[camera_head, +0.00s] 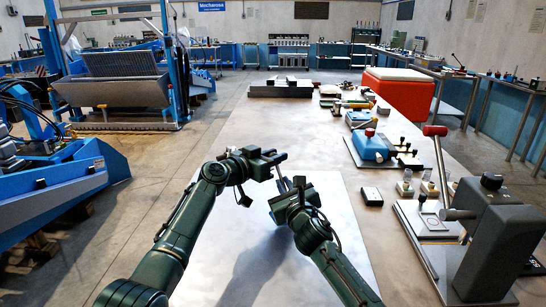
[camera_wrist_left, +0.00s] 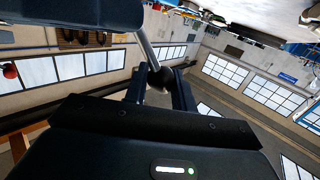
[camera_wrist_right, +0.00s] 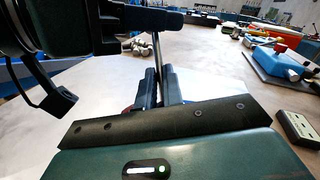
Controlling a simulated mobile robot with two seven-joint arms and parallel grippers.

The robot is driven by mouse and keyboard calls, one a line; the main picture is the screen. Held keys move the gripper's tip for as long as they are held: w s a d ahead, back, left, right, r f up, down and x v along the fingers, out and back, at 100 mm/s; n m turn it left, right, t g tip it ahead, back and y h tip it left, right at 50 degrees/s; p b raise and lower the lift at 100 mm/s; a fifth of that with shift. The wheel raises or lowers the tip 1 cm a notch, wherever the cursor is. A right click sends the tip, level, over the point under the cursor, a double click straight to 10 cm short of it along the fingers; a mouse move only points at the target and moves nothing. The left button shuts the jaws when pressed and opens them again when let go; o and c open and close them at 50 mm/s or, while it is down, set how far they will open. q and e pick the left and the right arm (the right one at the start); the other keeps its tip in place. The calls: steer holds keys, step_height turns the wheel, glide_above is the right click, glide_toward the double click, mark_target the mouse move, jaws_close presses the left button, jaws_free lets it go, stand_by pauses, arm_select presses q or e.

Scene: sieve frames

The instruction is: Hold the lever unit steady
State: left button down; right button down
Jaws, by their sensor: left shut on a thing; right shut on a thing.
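The lever unit shows as a thin metal rod with a dark ball knob (camera_wrist_left: 161,79) in the left wrist view; the rod (camera_wrist_right: 157,52) also shows in the right wrist view. My left gripper (camera_head: 277,163) is shut around the knob end. My right gripper (camera_head: 296,184), lower and just right of it, is shut on the rod. Both hold the unit above the bare metal table top. In the head view the unit is small and largely hidden between the grippers. The rod's upper end is hidden behind the other gripper in the wrist views.
A grey lever press (camera_head: 490,245) with a red-ended handle stands at the right. A blue box with a red knob (camera_head: 370,146) and a small dark box (camera_head: 371,196) lie on the table (camera_head: 300,120). Several small parts lie farther back. The sheet (camera_head: 235,255) beneath my grippers is clear.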

arm_select(q)
steer(key=shift+w+r, duration=0.1)
steer(key=shift+w, duration=0.05)
steer(key=c, duration=1.2)
jaws_free()
steer(key=shift+d, duration=0.1)
steer(key=v, duration=1.2)
